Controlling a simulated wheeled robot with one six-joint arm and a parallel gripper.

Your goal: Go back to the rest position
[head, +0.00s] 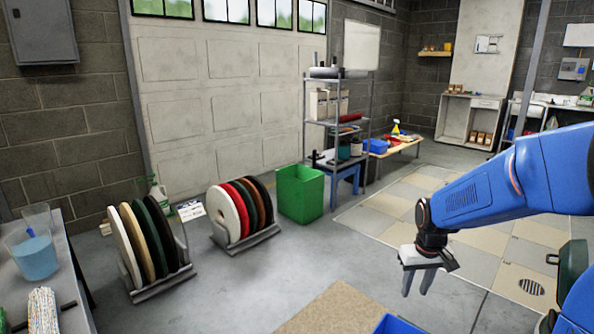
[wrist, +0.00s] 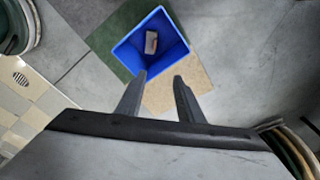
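My gripper (head: 417,280) is at the end of my blue arm, held in the air over the floor at the right of the head view. Its fingers point down. In the wrist view the two fingers of my gripper (wrist: 160,80) stand apart with nothing between them. Past the fingertips, a blue bin (wrist: 125,50) stands below with a small pale brownish block (wrist: 151,42) inside. In the head view only the rim of the blue bin (head: 398,325) shows at the bottom edge.
Two racks of round pads (head: 150,240) (head: 238,212) stand on the floor at left. A green bin (head: 301,193) and a metal shelf (head: 338,110) are behind. A table (head: 75,285) with a blue-liquid bucket (head: 35,258) is at far left. A tan mat (head: 335,310) lies in front.

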